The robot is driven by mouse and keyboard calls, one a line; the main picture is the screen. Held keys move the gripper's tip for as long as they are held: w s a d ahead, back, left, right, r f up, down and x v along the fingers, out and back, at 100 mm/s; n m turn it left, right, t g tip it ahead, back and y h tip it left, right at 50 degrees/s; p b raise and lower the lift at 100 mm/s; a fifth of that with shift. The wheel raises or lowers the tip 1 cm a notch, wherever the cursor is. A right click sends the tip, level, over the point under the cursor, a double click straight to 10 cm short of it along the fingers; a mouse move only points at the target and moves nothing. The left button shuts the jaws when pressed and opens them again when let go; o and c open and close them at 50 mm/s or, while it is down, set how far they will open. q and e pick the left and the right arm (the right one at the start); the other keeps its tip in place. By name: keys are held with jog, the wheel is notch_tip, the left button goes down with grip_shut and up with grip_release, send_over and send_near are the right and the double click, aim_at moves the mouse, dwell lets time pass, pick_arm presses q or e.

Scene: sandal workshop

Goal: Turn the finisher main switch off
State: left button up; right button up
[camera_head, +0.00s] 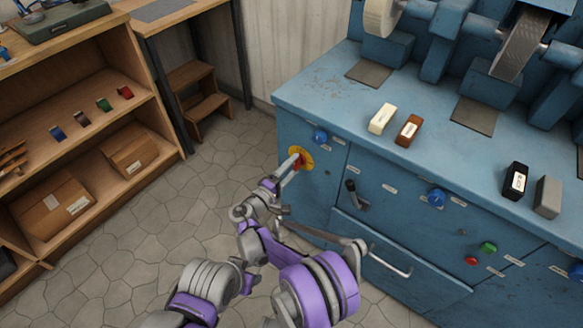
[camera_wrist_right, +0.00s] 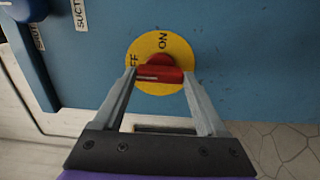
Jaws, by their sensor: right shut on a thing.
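The main switch is a red knob (camera_wrist_right: 160,74) on a round yellow plate (camera_wrist_right: 158,45) on the finisher's blue front. The plate also shows in the head view (camera_head: 307,158). In the wrist view "ON" is lettered at the plate's top and "FF" shows at its left, the rest of that word hidden by a finger. The knob's red bar lies level in that view, with a pale line on its left half, towards the "FF" side. My right gripper (camera_wrist_right: 160,76) is shut on the knob, one finger at each end of the bar. My left gripper is out of view.
The blue finisher (camera_head: 330,100) carries several other controls, including a black lever (camera_head: 356,197), blue knobs and a green button (camera_head: 488,248). A drawer handle (camera_head: 390,262) sticks out below. Wooden shelves (camera_head: 150,120) stand at left. Paved floor between is clear.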

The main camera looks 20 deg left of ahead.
jog(key=shift+d, duration=0.15)
jog(key=o, duration=1.3)
